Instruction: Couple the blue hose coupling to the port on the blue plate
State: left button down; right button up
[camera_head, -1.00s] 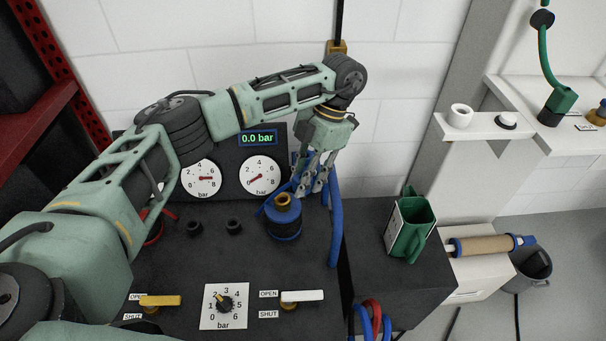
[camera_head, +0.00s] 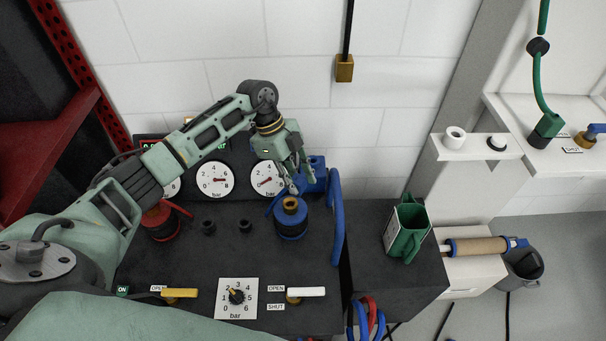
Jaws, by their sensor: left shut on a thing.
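The blue hose coupling (camera_head: 316,172) is at my left gripper (camera_head: 296,182), its blue hose (camera_head: 338,215) looping down on the right. My left gripper is shut on the coupling, and its fingers hide part of it. The port (camera_head: 290,204) is a brass-topped fitting on a round blue base (camera_head: 291,231) on the dark panel. The coupling is above and to the right of the port in the picture, apart from it. My right gripper is not in view.
A red fitting (camera_head: 161,222) and two black knobs stand to the left. Gauges (camera_head: 215,180) are behind. A yellow lever (camera_head: 180,293), a dial (camera_head: 236,297) and a white lever (camera_head: 306,292) are in front.

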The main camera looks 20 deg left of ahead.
pick_arm(q)
jog(key=shift+a+r+n+t+p, duration=0.2)
jog(key=shift+a+n+t+p, duration=0.2)
jog(key=shift+n, duration=0.7)
jog(key=shift+a+r+n+t+p, duration=0.3)
jog(key=shift+a+n+t, duration=0.2)
jog(key=shift+n, duration=0.6)
jog(key=shift+a+r+n+t+p, duration=0.15)
jog(key=shift+a+n+t+p, duration=0.3)
jog(key=shift+n, duration=0.65)
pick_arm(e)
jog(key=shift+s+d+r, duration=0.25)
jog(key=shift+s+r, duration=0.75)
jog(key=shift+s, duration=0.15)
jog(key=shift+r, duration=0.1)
pick_arm(q)
notch_tip(320, 180, down, 6)
jog(key=b, duration=0.2)
jog(key=shift+r+b, duration=0.1)
jog(key=shift+b, duration=0.2)
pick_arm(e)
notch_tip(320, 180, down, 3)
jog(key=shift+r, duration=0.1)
pick_arm(q)
jog(key=shift+r+p, duration=0.1)
jog(key=shift+p, duration=0.65)
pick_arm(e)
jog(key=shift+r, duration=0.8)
